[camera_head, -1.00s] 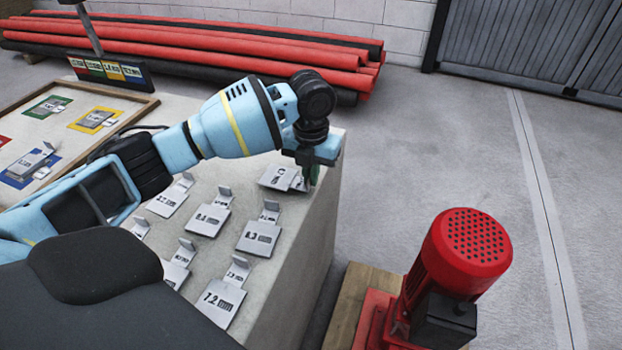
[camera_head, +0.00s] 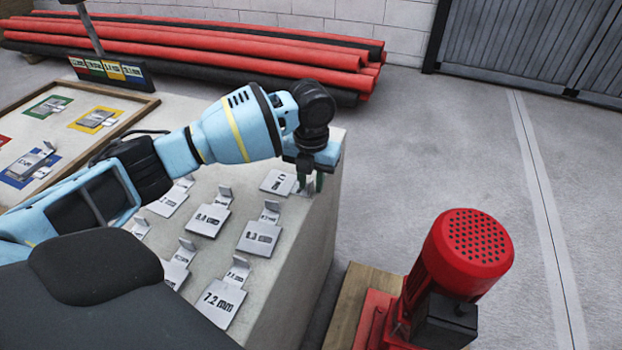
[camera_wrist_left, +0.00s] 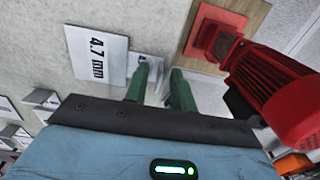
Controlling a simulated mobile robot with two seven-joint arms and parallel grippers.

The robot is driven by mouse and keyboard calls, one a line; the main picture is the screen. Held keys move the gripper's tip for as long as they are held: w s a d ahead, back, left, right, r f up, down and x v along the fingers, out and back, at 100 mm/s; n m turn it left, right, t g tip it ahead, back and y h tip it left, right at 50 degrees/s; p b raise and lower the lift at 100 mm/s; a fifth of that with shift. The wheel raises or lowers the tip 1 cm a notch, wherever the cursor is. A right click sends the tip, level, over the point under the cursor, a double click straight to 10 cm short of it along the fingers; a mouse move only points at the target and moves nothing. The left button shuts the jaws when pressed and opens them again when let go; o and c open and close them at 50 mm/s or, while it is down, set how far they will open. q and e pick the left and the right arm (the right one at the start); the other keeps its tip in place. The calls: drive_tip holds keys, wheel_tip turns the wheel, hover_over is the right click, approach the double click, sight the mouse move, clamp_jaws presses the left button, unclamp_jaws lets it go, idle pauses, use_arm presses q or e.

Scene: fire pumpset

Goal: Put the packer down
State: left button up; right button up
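The packer (camera_head: 277,182), a flat grey plate with an upright tab, lies on the pale table top near its right edge. In the left wrist view its plate (camera_wrist_left: 95,56) reads 4.7 mm. My left gripper (camera_head: 309,183) points down over the packer's tab end. Part of the tab shows between and behind the fingers; the fingers hide the rest. My right gripper is not in view.
Several similar packers, such as the 7.2 mm one (camera_head: 220,299), lie in rows on the table (camera_head: 300,262). A wooden-edged board (camera_head: 62,133) with coloured outlines is at the left. A red motor (camera_head: 466,250) stands beside the table at the right.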

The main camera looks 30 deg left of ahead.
use_arm(q)
wheel_tip(320, 180, up, 12)
drive_tip(key=p, duration=0.1)
drive_tip(key=shift+p, duration=0.4)
